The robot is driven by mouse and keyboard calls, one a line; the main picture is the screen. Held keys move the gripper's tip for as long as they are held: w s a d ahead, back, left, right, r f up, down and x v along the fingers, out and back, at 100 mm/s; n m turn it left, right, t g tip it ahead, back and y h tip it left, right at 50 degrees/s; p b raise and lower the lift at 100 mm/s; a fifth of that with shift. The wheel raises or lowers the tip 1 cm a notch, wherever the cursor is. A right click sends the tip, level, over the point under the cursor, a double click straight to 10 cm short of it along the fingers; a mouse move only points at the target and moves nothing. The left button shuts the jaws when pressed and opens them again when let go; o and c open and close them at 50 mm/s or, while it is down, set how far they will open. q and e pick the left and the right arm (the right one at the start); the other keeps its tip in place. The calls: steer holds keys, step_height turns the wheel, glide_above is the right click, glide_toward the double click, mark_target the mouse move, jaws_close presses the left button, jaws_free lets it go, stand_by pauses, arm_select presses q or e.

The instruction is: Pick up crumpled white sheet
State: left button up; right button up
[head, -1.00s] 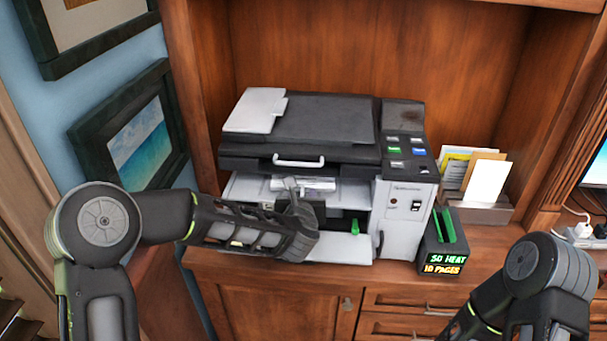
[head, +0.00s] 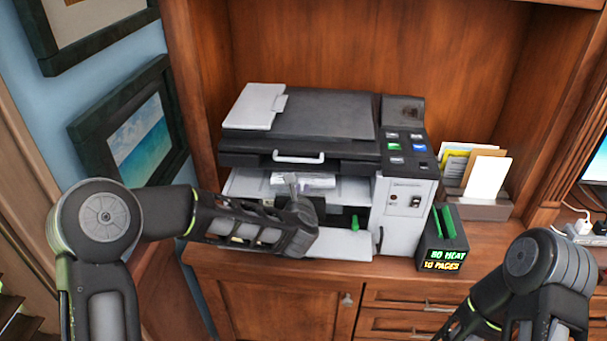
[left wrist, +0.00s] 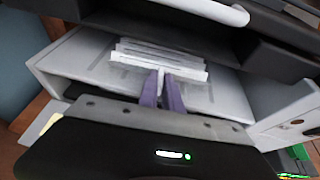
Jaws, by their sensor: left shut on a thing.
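The crumpled white sheet (head: 305,181) is a pleated white strip inside the printer's front opening. It also shows in the left wrist view (left wrist: 160,57), lying across the fingertips above the grey inner tray. My left gripper (head: 290,181) reaches into the opening from the left. In the left wrist view its two purple fingers (left wrist: 162,85) are close together and shut on the near edge of the sheet. The gripper body hides part of the tray in the head view. My right arm shows at the lower right, but its gripper is out of view.
The printer (head: 405,220) stands on a wooden cabinet, with its lid (head: 325,117) and handle overhanging the opening. A green lever (head: 354,222) stands near the opening. A black box with lit text (head: 443,242) and a paper holder (head: 475,207) stand to the right.

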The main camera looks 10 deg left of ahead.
mark_target(302, 181)
arm_select(q)
steer(key=shift+r, duration=0.1)
jaws_close()
steer(key=shift+r, duration=0.45)
step_height(302, 181, up, 2)
steer(key=shift+r+b, duration=0.1)
steer(key=shift+b, duration=0.5)
steer(key=s+d+b, duration=0.1)
steer(key=s+b, duration=0.4)
steer(key=s, duration=1.3)
steer(key=shift+d+r, duration=0.1)
steer(key=shift+r, duration=0.2)
